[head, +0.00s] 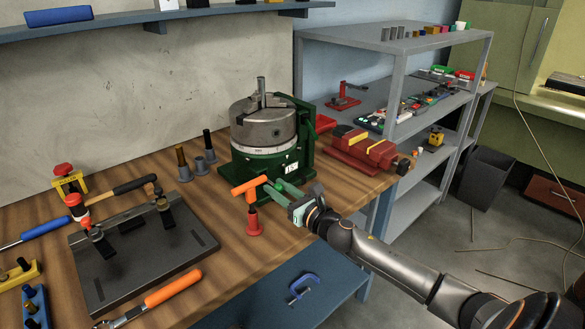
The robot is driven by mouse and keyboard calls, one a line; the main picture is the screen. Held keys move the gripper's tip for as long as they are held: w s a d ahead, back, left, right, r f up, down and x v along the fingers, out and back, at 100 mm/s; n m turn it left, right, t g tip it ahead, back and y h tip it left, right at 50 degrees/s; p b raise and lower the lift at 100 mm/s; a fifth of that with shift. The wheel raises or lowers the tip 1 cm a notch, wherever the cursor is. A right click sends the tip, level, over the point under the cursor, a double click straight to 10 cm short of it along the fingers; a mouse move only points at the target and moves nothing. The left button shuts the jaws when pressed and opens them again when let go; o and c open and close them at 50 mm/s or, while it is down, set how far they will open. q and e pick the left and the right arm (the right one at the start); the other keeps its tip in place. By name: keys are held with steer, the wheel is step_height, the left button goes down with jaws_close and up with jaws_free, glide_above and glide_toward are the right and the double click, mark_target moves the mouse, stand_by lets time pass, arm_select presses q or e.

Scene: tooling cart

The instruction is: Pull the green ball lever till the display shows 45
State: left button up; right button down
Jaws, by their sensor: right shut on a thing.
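The green machine (240,174) with a grey round chuck on top stands near the back of the wooden bench. A small white display (291,168) is on its front; its digits are too small to read surely. My right gripper (279,190) reaches in from the lower right, in front of the machine's base, with its fingers pointing left. It is shut on the green ball lever (282,184), whose green ball is mostly hidden by the fingers. My left gripper is out of view.
An orange T-handle on a red stand (254,222) is close to the left of my right gripper. A red vise (360,148) sits behind to the right. A dark fixture plate (125,284) fills the bench's left. A grey shelf (405,45) stands at the back right.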

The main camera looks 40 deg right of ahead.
steer(key=shift+a, duration=1.15)
steer(key=shift+d, duration=0.25)
